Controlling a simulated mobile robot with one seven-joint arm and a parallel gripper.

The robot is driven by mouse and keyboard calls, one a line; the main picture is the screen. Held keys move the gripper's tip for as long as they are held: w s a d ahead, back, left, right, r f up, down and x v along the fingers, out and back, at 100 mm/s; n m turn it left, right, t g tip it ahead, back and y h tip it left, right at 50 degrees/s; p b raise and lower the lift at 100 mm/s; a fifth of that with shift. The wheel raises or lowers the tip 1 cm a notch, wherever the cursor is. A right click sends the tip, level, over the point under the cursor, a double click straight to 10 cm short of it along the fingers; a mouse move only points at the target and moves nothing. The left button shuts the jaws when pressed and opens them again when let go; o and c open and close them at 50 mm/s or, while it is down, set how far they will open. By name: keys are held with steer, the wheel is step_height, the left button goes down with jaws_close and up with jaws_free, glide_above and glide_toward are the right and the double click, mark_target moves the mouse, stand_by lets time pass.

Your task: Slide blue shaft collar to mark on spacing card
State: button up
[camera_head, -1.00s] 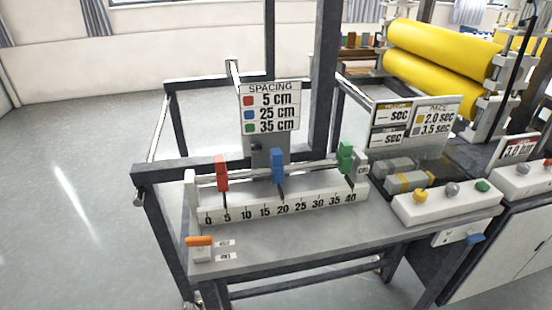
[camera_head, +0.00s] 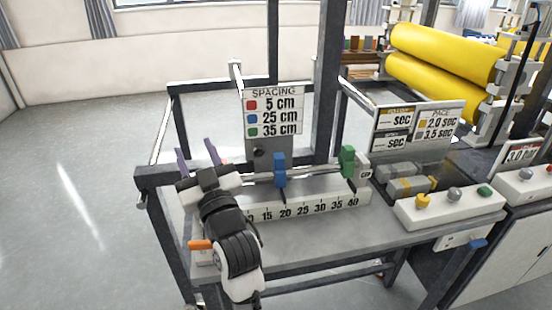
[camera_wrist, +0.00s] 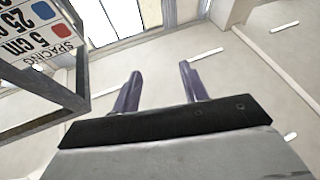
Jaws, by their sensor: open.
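The blue shaft collar (camera_head: 280,170) sits on the horizontal shaft, with its pointer near the 20 mark of the white scale (camera_head: 325,205). The spacing card (camera_head: 273,113) behind it lists red 5 cm, blue 25 cm and green 35 cm; it also shows tilted in the wrist view (camera_wrist: 38,35). The green collar (camera_head: 347,161) is at the shaft's right end. The red collar and the scale's low end are hidden behind my arm. My gripper (camera_head: 197,157) is open and empty, left of the blue collar and apart from it. Between its fingers (camera_wrist: 160,85) the wrist view shows only background.
An orange lever (camera_head: 200,244) is at the bench's front left, partly by my arm. A button box (camera_head: 450,207), grey and yellow blocks (camera_head: 410,183) and a pace sign (camera_head: 433,122) stand right. A dark upright post (camera_head: 326,80) rises behind the shaft.

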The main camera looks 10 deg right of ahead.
steer(key=d+f+m+g+h, duration=0.1)
steer(key=d+f+h, duration=0.15)
steer(key=d, duration=0.35)
steer(key=d+f+m+g+h, duration=0.1)
steer(key=d+f+m+h, duration=0.1)
steer(key=d+f, duration=0.25)
steer(key=m+g+h, duration=0.2)
glide_toward(280, 162)
steer(key=w+p, duration=0.5)
steer(key=w, duration=0.5)
steer(key=shift+w+f, duration=0.1)
steer(key=shift+w+f+p, duration=0.15)
steer(key=shift+w+p, duration=0.2)
steer(key=shift+w, duration=0.3)
steer(key=shift+c, duration=0.4)
jaws_close()
